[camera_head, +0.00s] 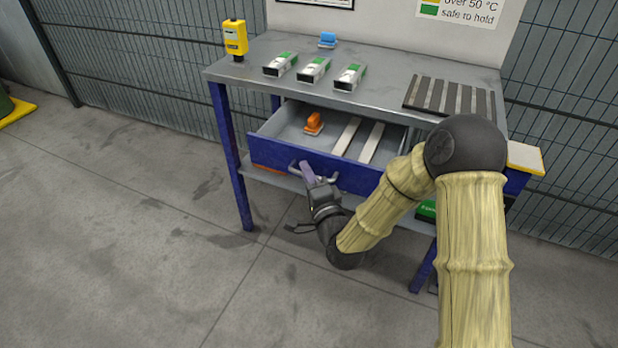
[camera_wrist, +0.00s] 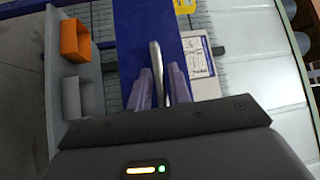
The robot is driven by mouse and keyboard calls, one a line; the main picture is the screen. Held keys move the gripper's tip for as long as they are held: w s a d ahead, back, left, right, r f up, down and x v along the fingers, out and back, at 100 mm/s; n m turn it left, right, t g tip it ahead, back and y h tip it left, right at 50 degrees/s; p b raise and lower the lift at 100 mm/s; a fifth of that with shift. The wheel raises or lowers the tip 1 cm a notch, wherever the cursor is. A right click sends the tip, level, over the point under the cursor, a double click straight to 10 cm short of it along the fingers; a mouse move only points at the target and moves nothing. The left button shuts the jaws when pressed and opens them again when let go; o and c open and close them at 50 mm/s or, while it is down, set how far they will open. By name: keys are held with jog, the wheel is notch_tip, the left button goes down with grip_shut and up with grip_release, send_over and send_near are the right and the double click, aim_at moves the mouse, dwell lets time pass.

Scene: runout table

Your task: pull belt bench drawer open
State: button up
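The belt bench (camera_head: 390,105) is a grey-topped table with blue legs. Its drawer (camera_head: 270,156), with a blue front, stands partly out, and its inside shows. In it lie an orange-handled tool (camera_head: 314,124) and two pale strips (camera_head: 346,136). A grey bar handle (camera_head: 331,179) runs along the front. My gripper (camera_head: 308,173) is at this handle, its purple fingers around the bar. In the wrist view the handle (camera_wrist: 156,62) passes between the two fingers (camera_wrist: 159,88), which appear closed against it. The drawer front (camera_wrist: 138,30) shows blue behind. My forearm hides the drawer's right end.
On the bench top are a yellow meter (camera_head: 235,38), several white-green blocks (camera_head: 314,69), a blue-handled tool (camera_head: 327,40) and a slatted dark mat (camera_head: 450,96). An orange bin (camera_wrist: 75,40) shows in the wrist view. Wire fencing (camera_head: 150,60) stands behind. The floor in front is clear.

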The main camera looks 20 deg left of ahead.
jog(key=shift+d, duration=0.1)
jog(key=p+v, duration=0.3)
jog(key=v, duration=0.6)
jog(key=p+v, duration=0.8)
jog(key=p, duration=0.3)
jog(key=shift+s, duration=0.2)
jog(key=shift+f, duration=0.1)
dwell(0.5)
